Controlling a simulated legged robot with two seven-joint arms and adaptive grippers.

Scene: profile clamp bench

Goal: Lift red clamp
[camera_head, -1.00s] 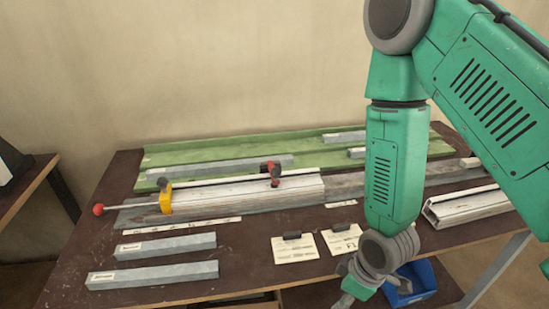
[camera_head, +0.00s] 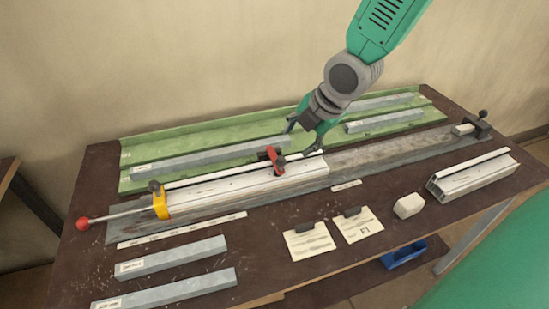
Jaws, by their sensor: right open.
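The red clamp (camera_head: 275,160) sits across the white profile (camera_head: 235,188) near its right end, on the long grey base on the bench. My right gripper (camera_head: 304,142) is open just right of and behind the red clamp, with its fingers pointing down and spread. One finger is near the green tray's edge and the other is near the profile's rear edge. The gripper appears apart from the clamp. My left gripper is not in view.
A yellow clamp (camera_head: 161,201) with a red-knobbed rod is at left. Grey bars lie in the green tray (camera_head: 140,148) and at front left. Labelled cards (camera_head: 309,240), a white block (camera_head: 408,205) and a white channel (camera_head: 474,174) lie to the right. A blue bin (camera_head: 403,254) is below.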

